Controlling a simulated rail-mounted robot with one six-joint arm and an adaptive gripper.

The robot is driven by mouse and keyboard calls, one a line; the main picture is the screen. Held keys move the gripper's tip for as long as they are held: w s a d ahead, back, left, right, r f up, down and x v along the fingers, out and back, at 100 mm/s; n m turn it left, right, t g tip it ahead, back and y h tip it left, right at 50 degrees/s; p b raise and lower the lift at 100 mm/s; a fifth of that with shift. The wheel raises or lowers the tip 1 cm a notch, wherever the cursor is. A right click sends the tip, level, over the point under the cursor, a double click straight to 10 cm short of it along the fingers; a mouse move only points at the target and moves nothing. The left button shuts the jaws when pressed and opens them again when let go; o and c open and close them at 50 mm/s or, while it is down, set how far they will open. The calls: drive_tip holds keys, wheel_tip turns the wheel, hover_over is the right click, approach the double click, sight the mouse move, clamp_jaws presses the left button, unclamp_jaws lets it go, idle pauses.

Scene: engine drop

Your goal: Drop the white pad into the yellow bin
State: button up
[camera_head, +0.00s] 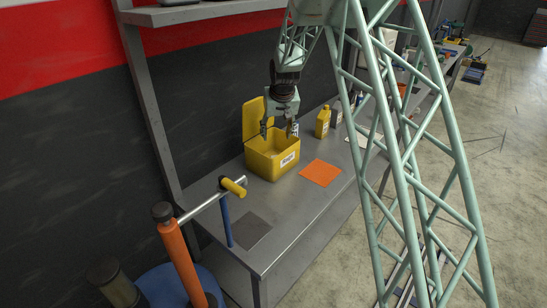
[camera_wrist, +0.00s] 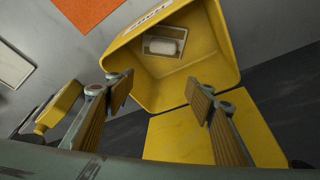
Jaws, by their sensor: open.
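The yellow bin (camera_head: 260,166) stands on the grey workbench with its lid tipped up at the back. It also shows in the wrist view (camera_wrist: 206,32), its open mouth facing my camera. A small white rounded piece, which looks like the white pad (camera_wrist: 164,46), lies inside the bin on a pale rectangle. In the head view the bin's inside is mostly hidden. My gripper (camera_head: 277,131) is above the bin's opening, pointing down. In the wrist view my gripper (camera_wrist: 160,84) has its fingers wide apart with nothing between them.
An orange mat (camera_head: 320,173) lies right of the bin, and a dark grey mat (camera_head: 250,230) lies nearer the front. A white sheet (camera_head: 366,139) lies farther along the bench (camera_head: 300,215).

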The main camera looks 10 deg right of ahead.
drive_tip(key=v, duration=1.2)
idle(0.4)
drive_tip(key=shift+r, duration=0.1)
idle(0.6)
